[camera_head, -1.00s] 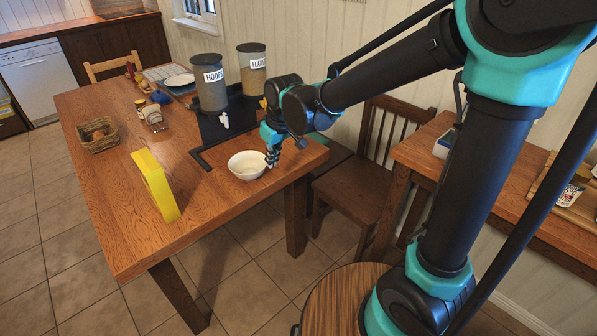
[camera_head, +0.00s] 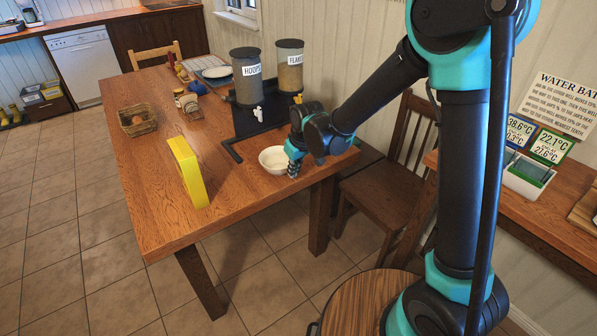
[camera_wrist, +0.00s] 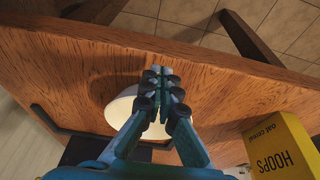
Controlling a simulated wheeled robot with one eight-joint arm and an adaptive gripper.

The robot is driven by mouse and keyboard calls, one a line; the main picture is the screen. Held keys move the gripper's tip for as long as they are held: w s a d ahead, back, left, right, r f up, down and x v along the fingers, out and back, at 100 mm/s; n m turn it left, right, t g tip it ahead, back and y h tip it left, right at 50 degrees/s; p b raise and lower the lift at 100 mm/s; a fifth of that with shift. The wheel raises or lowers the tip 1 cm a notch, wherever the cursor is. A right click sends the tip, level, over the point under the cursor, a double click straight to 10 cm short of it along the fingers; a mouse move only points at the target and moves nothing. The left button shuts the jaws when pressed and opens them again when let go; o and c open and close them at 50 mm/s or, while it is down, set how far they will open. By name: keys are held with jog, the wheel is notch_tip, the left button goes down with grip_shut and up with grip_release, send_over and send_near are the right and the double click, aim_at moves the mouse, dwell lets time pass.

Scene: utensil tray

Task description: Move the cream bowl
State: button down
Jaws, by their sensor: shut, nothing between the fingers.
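The cream bowl (camera_head: 273,157) sits upright on the wooden table (camera_head: 150,215), near its right end and in front of the cereal dispensers. My gripper (camera_head: 293,170) is shut and empty at the bowl's right rim, with its fingers pointing down and hiding part of that rim. In the wrist view, the closed fingertips (camera_wrist: 165,76) are in front of the bowl (camera_wrist: 120,106), which is partly hidden behind the fingers. I cannot tell whether the fingers touch the rim.
The dispenser stand holds a Hoops dispenser (camera_head: 246,80) and a Flakes dispenser (camera_head: 289,68) behind the bowl. A yellow box (camera_head: 188,172) stands to the left. A basket (camera_head: 138,121) and jars (camera_head: 190,105) are farther left. A chair (camera_head: 385,195) stands right of the table.

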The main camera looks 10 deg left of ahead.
jog(key=shift+w+a, duration=0.45)
jog(key=shift+a, duration=0.05)
jog(key=shift+a, duration=0.1)
send_near(274, 160)
jog(key=w+a+f, duration=0.2)
jog(key=a, duration=0.1)
jog(key=w+a+f, duration=0.2)
jog(key=f, duration=0.1)
jog(key=shift+w+a, duration=0.25)
jog(key=shift+a, duration=0.1)
jog(key=shift+d, duration=0.1)
